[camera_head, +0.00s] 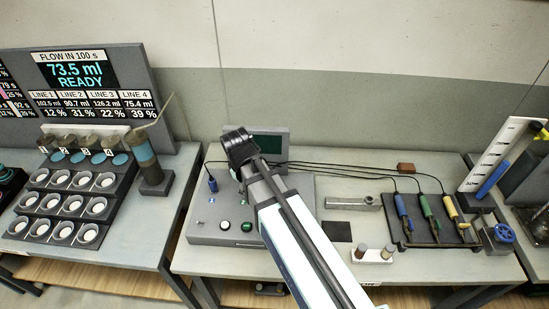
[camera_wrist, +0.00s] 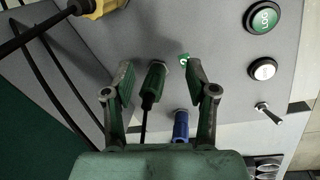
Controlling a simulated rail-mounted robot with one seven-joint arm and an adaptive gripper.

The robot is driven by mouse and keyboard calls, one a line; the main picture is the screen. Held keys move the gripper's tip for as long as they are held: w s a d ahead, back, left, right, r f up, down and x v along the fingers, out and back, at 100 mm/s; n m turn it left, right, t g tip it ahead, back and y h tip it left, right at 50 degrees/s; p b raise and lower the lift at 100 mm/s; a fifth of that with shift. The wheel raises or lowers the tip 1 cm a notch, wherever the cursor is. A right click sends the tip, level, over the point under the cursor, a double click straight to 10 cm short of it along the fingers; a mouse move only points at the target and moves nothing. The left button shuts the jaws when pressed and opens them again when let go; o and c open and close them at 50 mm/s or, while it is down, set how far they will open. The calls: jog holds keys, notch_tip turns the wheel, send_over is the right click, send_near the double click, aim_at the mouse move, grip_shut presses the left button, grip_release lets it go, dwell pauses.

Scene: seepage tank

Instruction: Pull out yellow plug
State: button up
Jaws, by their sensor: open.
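The yellow plug (camera_wrist: 98,8) is at the upper left of the wrist view, cut off by the top edge, with a black cable. A green plug (camera_wrist: 153,82) stands on the grey panel (camera_wrist: 225,60), between my gripper's (camera_wrist: 158,78) two open fingers in the picture; I cannot tell whether they touch it. A blue plug (camera_wrist: 181,124) is below it, partly hidden by my gripper. In the head view, my gripper (camera_head: 235,140) is over the control box (camera_head: 295,220). Its blue plug (camera_head: 212,184) shows there, while my arm hides the yellow and green plugs.
A green button (camera_wrist: 263,18), a white button (camera_wrist: 262,69) and a toggle switch (camera_wrist: 268,113) rise from the panel. Black cables (camera_head: 345,170) run right to a rack (camera_head: 432,242) with blue, green and yellow handled probes. A cup rack (camera_head: 65,210) stands left.

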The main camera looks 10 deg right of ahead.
jog(key=w+d+r+n+y+b, duration=0.1)
jog(key=w+d+r+b, duration=0.1)
jog(key=d+r+b, duration=0.35)
jog(key=w+d+r+n+b, duration=0.1)
jog(key=d+r+b, duration=0.15)
jog(key=r, duration=0.55)
jog(key=f+n+p, duration=0.1)
jog(key=f, duration=0.4)
jog(key=s+f+g+p, duration=0.1)
jog(key=f+p, duration=0.1)
jog(key=f, duration=0.3)
jog(key=s+f+n+p, duration=0.1)
jog(key=f, duration=0.4)
jog(key=shift+s+d+f+n, duration=0.15)
jog(key=shift+f+n, duration=0.15)
jog(key=shift+f, duration=0.05)
grip_shut()
